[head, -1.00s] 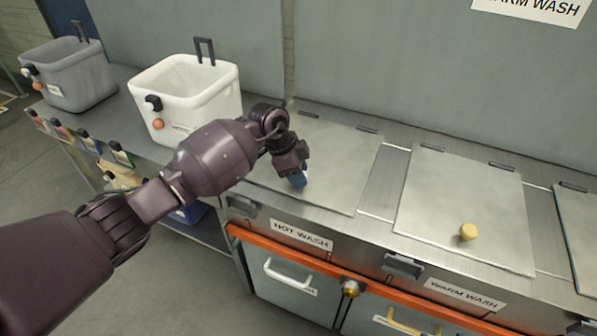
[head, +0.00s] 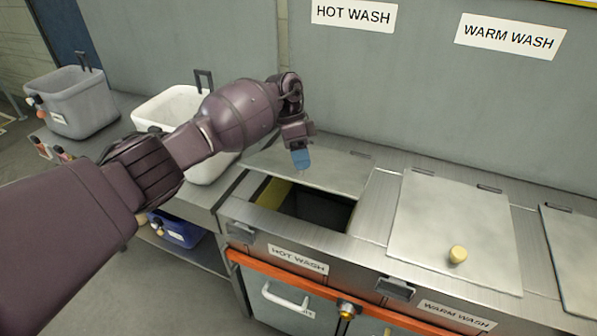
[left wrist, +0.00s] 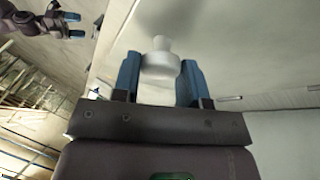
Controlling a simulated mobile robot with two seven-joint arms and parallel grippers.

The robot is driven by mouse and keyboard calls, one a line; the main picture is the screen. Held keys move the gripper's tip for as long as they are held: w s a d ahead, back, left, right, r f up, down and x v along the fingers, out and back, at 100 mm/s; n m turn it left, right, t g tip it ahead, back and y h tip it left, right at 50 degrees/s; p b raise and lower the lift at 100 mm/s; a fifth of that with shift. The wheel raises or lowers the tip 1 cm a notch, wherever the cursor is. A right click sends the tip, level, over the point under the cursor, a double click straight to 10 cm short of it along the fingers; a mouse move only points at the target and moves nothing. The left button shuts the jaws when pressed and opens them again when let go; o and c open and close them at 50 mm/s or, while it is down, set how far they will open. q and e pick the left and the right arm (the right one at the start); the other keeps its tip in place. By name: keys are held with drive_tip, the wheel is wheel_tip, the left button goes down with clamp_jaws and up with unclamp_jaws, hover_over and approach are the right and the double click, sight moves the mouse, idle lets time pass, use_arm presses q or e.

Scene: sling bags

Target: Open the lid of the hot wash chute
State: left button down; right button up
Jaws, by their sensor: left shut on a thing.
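The hot wash lid (head: 340,172), a grey metal plate, is tilted up from the counter, its front edge raised. A dark chute opening (head: 318,208) shows below it, above the front HOT WASH label (head: 298,260). My left gripper (head: 301,160) is at the lid's front part. In the left wrist view its blue fingers (left wrist: 160,75) are shut on a pale knob (left wrist: 161,62) on the lid; the head view hides this knob. My right gripper (left wrist: 74,25) shows in the left wrist view's top left corner, with its blue fingers apart and empty.
The closed warm wash lid (head: 455,215) with a yellow knob (head: 458,254) lies to the right. A white bin (head: 165,108) and a grey bin (head: 75,103) stand to the left. A grey wall (head: 420,90) rises behind the counter.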

use_arm(q)
drive_tip(key=shift+w+d+r+g+b, duration=0.2)
drive_tip(key=shift+w+r+g+b, duration=0.1)
drive_tip(key=shift+w+r+b, duration=0.35)
drive_tip(key=w+r+b, duration=0.1)
drive_tip(key=w+r+g+b, duration=0.1)
drive_tip(key=b, duration=0.1)
drive_tip(key=d+r+g+b, duration=0.1)
drive_tip(key=r+b, duration=0.1)
drive_tip(key=shift+w+y, duration=0.4)
drive_tip(key=shift+r, duration=0.1)
